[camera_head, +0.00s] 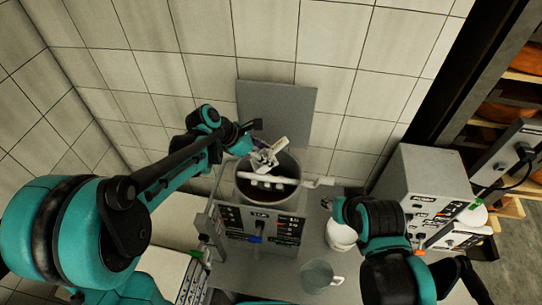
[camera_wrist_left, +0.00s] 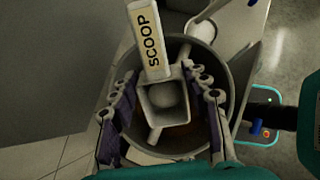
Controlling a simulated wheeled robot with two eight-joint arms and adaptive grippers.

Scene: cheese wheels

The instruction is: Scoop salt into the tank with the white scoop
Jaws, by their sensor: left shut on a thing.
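The white scoop (camera_head: 266,157) is held by my left gripper (camera_head: 250,143) over the open top of the round metal tank (camera_head: 243,193). In the left wrist view the scoop (camera_wrist_left: 165,95) lies between the two fingers of the gripper (camera_wrist_left: 160,72). Its handle carries the word SCOOP, and a rounded white lump shows in its square bowl. The tank's rim (camera_wrist_left: 231,80) is below and around it. The tank's inside is dark and partly hidden by the scoop.
A white stirring bar (camera_head: 310,183) crosses the tank's mouth. A control box (camera_head: 260,222) stands in front. A white container (camera_head: 341,234) and a clear jug (camera_head: 320,276) stand on the counter to the right. A grey machine (camera_head: 425,180) is farther right; a tiled wall is behind.

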